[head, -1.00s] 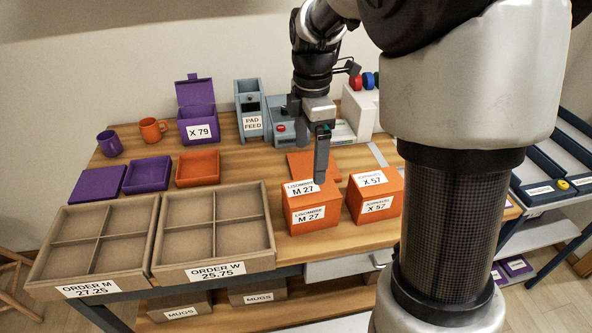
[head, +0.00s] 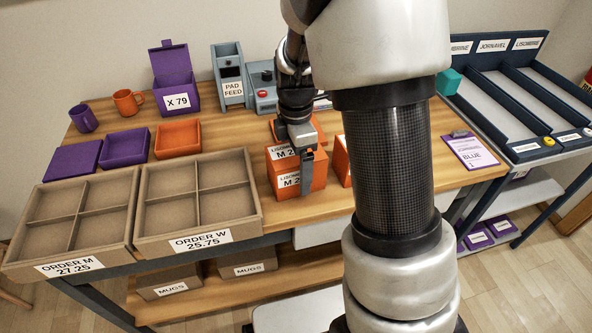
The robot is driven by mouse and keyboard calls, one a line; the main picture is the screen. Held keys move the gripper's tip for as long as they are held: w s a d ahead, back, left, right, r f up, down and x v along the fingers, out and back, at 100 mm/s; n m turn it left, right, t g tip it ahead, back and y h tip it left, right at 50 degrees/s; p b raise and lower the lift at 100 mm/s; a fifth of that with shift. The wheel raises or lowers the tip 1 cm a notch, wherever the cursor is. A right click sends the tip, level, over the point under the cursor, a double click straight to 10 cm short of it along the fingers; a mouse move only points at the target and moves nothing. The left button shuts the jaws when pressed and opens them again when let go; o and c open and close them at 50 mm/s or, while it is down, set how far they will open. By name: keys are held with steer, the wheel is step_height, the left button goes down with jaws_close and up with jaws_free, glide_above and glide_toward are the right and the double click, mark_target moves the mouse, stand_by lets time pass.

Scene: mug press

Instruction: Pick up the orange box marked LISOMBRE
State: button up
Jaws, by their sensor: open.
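The orange box marked LISOMBRE M 27 (head: 283,170) stands on the wooden table right of the order trays, with white labels on its top and front. My gripper (head: 307,173) points down at the box, and one dark finger covers part of its top and front labels. The jaws are open and hold nothing. The other finger is hidden, and I cannot tell whether the finger touches the box. A second orange box (head: 341,160) is just to the right, mostly hidden behind my arm.
Brown divided trays, ORDER M (head: 75,262) and ORDER W (head: 196,228), stand to the left. An open orange box (head: 178,140), a purple box marked X 79 (head: 175,83) and the PAD FEED unit (head: 230,72) are behind. A clipboard (head: 470,150) lies at right.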

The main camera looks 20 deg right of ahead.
steer(key=shift+f, duration=0.45)
steer(key=shift+c, duration=0.3)
steer(key=shift+r, duration=0.1)
steer(key=c, duration=1.3)
